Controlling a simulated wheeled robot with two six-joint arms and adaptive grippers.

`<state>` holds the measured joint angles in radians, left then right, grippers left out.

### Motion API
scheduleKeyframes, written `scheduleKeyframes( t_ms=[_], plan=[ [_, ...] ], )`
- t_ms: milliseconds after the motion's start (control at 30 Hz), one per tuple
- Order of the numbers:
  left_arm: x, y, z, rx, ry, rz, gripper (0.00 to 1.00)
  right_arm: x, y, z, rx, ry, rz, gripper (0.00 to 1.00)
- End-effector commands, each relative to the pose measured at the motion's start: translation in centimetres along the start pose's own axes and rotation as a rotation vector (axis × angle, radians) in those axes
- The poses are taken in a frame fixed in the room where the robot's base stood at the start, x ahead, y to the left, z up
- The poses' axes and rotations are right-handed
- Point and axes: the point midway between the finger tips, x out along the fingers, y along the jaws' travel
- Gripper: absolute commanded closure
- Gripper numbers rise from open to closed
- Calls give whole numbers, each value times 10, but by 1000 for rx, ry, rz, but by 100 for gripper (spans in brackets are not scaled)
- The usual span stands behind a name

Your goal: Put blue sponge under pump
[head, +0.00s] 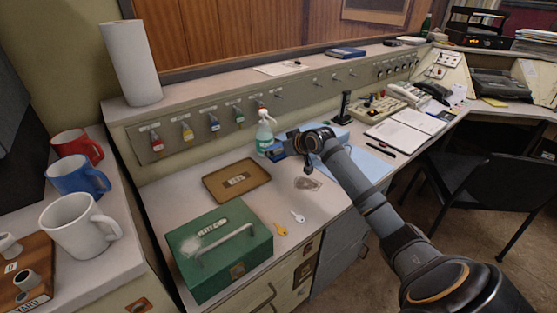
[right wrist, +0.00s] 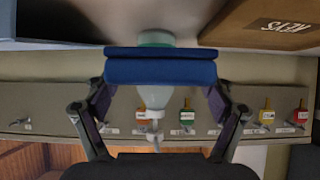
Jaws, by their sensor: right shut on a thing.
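The blue sponge (right wrist: 160,70) is held between the two fingers of my right gripper (right wrist: 160,88), one at each end of it. In the head view the sponge (head: 276,154) shows only partly, beside my right gripper (head: 288,147). The clear pump bottle (head: 265,138) with a white pump head and green contents stands upright on the desk, just left of the sponge. In the right wrist view, which is upside down, the bottle (right wrist: 154,97) is behind the sponge, which hides its middle. I cannot tell whether they touch. My left gripper is out of view.
A brown KEYS tray (head: 237,181) lies left of the bottle, with a green cash box (head: 218,248) in front. Loose keys (head: 289,223) and a smudge (head: 307,184) are on the desk. A key panel (head: 200,128) is behind; papers (head: 367,163) lie right.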

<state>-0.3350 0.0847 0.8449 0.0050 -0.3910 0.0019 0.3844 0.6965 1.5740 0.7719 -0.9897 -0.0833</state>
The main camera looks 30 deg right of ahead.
Motion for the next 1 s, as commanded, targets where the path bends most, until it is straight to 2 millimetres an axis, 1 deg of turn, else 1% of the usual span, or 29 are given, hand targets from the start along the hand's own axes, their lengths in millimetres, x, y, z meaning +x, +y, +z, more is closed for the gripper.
scheduleKeyframes(
  t_ms=[33,100,267,367,500,533,900,933,1000],
  plan=[
    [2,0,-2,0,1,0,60,8,2,3,3,0,-1,44],
    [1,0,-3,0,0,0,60,14,5,5,2,1,0,44],
    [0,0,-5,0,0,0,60,17,7,6,-1,2,2,44],
    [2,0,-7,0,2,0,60,25,8,10,2,0,0,44],
    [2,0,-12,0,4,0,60,38,8,30,1,-2,1,44],
    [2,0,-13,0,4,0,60,40,8,33,0,-1,1,44],
    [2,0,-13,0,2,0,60,43,8,37,-1,0,2,44],
    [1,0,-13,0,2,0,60,42,8,36,-1,0,2,12],
    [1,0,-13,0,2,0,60,42,9,36,-1,0,2,3]
  ],
)
